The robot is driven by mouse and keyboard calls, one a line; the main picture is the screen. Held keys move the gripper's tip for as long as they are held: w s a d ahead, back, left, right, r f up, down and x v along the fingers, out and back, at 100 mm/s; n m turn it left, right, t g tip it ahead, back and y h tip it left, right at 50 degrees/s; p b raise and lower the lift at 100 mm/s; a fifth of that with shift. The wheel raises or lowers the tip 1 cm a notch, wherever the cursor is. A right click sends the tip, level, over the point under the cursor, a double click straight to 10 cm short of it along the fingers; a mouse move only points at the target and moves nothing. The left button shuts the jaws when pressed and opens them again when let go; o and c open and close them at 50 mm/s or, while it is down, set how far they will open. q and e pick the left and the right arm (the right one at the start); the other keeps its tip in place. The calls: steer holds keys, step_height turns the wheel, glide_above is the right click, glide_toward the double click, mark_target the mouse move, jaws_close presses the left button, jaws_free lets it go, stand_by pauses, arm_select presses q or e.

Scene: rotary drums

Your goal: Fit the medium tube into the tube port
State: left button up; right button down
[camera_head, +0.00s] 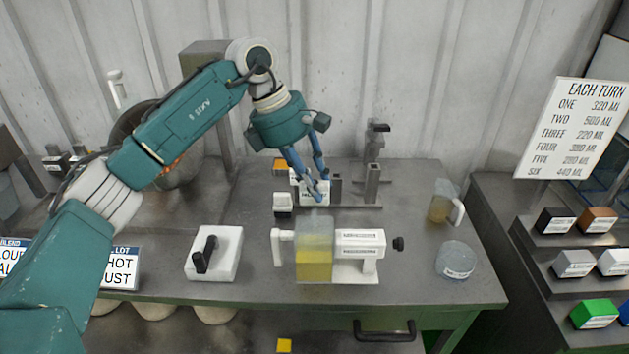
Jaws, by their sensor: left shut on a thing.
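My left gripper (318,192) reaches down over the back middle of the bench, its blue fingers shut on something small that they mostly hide. I cannot tell whether this is the medium tube. A white labelled piece (309,186) shows right behind and beside the fingers; I cannot tell whether they touch it. In front stands a drum unit with a clear tank of yellow liquid (314,263), a white labelled cylinder (359,237) and a black knob (398,244). I cannot make out which part is the tube port. My right gripper is out of view.
A white block with a black lever (206,252) stands at the front left. A grey metal stand (373,183) rises behind. A jug (442,206) and a round clear container (456,260) stand at the right. Bare bench lies between the stand and the jug.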

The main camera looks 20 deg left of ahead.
mark_target(314, 210)
arm_select(q)
steer(key=shift+f+b, duration=0.55)
steer(key=shift+f, duration=0.35)
steer(key=shift+f+b, duration=2.2)
steer(key=shift+f, duration=0.9)
steer(key=o, duration=1.1)
steer(key=shift+r, duration=0.15)
steer(key=v, duration=1.1)
steer(key=shift+a+r, duration=0.25)
steer(key=shift+r, duration=0.1)
steer(key=shift+s+f, duration=0.1)
